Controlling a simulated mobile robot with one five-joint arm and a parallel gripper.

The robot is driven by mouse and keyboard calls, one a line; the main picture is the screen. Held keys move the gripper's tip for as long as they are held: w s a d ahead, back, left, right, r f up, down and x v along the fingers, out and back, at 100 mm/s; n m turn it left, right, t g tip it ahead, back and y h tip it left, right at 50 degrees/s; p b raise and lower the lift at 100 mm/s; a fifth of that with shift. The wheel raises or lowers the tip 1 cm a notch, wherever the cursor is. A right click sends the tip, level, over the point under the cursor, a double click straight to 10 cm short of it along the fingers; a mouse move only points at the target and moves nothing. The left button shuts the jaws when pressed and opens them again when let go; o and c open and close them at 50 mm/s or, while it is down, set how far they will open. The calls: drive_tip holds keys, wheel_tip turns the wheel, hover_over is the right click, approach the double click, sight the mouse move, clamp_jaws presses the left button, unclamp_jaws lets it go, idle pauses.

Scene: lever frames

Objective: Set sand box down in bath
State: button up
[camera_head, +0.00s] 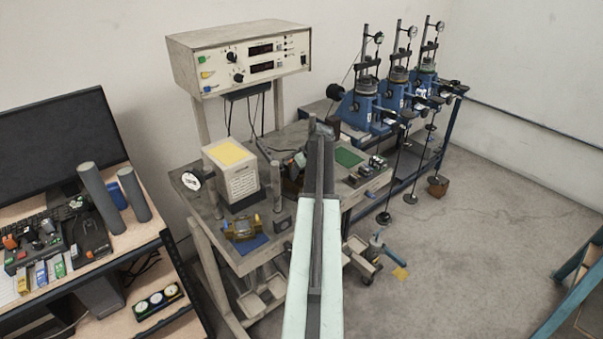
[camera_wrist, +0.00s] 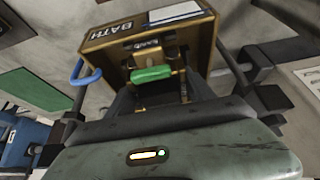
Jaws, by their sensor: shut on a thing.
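The bath (camera_wrist: 97,42) is a brown box with a BATH label, near the top middle of the wrist view. My gripper (camera_wrist: 153,82) is over it, its dark fingers reaching toward the opening. It is shut on the sand box, whose green grip (camera_wrist: 151,74) shows between the fingers, with brass parts around it. Most of the sand box is hidden by my gripper and the bath wall. I cannot tell whether it touches the bath floor. In the head view my arm covers most of this spot on the bench.
A green mat (camera_head: 348,157) lies right of my arm on the bench. A white block with a yellow top (camera_head: 230,153) and a brass device on a blue mat (camera_head: 243,228) stand left. A control box (camera_head: 240,58) is behind. Blue loading frames (camera_head: 365,108) stand at right.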

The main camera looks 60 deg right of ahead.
drive_tip(key=shift+s+a+f, duration=0.2)
drive_tip(key=shift+f, duration=0.05)
drive_tip(key=o, duration=1.8)
drive_tip(key=shift+o, duration=0.2)
drive_tip(key=p+v, duration=0.7)
drive_tip(key=v, duration=0.1)
drive_tip(key=shift+w+d+r, duration=0.1)
drive_tip(key=shift+w+r, duration=0.05)
drive_tip(key=shift+r, duration=0.05)
drive_tip(key=shift+f, duration=0.1)
drive_tip(key=shift+d, duration=0.1)
